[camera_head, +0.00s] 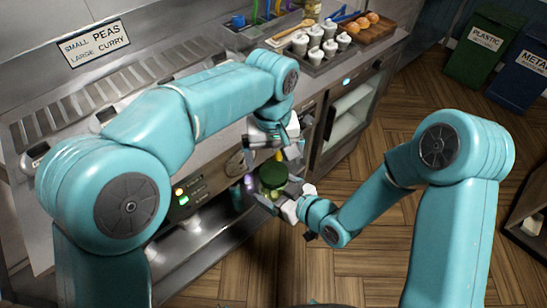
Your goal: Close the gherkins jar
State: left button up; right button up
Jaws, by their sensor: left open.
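The gherkins jar (267,189) is a small greenish jar in front of the range, near the middle of the view. A dark green lid (272,173) shows at its top; I cannot tell whether it is seated. My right gripper (279,192) is at the jar from the right, with its fingers around the body, and appears to hold it clear of the floor. My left gripper (274,143) is open just above the lid, pointing down. The fingers hide part of the jar and the lid's edge.
The range front with its control panel (196,187) is close on the left. Green and blue bins (482,50) stand far right. Wooden floor (390,250) is open.

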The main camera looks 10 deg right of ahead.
aim_at(274, 172)
pick_arm(q)
jog(key=shift+c, duration=0.4)
jog(key=n, duration=0.1)
jog(key=r+n, duration=0.1)
jog(key=shift+r+n, duration=0.25)
jog(key=shift+n, duration=0.15)
notch_tip(274, 172, up, 2)
jog(key=n, duration=0.3)
jog(key=shift+n, duration=0.4)
notch_tip(274, 172, down, 8)
jog(key=shift+f, duration=0.1)
